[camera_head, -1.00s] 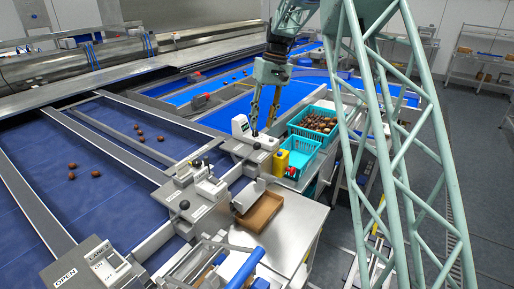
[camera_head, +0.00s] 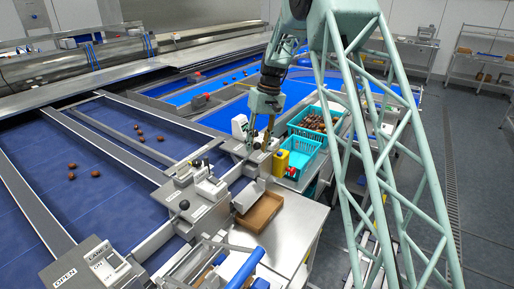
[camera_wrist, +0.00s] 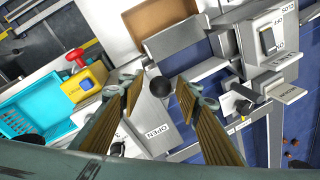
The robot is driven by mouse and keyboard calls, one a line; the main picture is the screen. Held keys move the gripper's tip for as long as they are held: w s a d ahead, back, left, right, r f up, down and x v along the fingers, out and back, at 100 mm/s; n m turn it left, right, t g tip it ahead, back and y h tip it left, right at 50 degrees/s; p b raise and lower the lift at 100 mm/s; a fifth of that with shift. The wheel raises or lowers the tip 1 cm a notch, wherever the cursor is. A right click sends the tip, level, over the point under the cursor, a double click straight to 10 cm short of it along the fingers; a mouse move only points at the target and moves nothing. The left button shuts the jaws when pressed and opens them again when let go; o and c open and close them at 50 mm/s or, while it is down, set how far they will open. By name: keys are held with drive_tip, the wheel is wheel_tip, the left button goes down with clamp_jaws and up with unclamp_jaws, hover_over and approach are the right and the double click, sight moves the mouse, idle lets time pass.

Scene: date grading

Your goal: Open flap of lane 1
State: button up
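My gripper (camera_head: 258,143) is over the far flap station (camera_head: 238,150), at the right edge of the blue belts. In the wrist view my gripper (camera_wrist: 157,90) has its two fingers spread wide, with nothing gripped. A round black knob (camera_wrist: 160,86) shows between the fingers, apart from both. Below it a grey plate (camera_wrist: 156,137) reads OPEN. I cannot tell how far the fingertips are above the knob. A second station (camera_head: 195,190) with a black knob (camera_head: 184,205) stands nearer, and a third (camera_head: 95,268), marked OPEN, is at the lower left.
A second crate (camera_head: 331,109) holds dates. A brown tray (camera_head: 259,213) sits on the steel table (camera_head: 297,227). Several dates lie on the left belt.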

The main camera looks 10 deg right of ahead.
drive_tip(key=shift+f, duration=0.15)
drive_tip(key=shift+c, duration=0.2)
clamp_jaws()
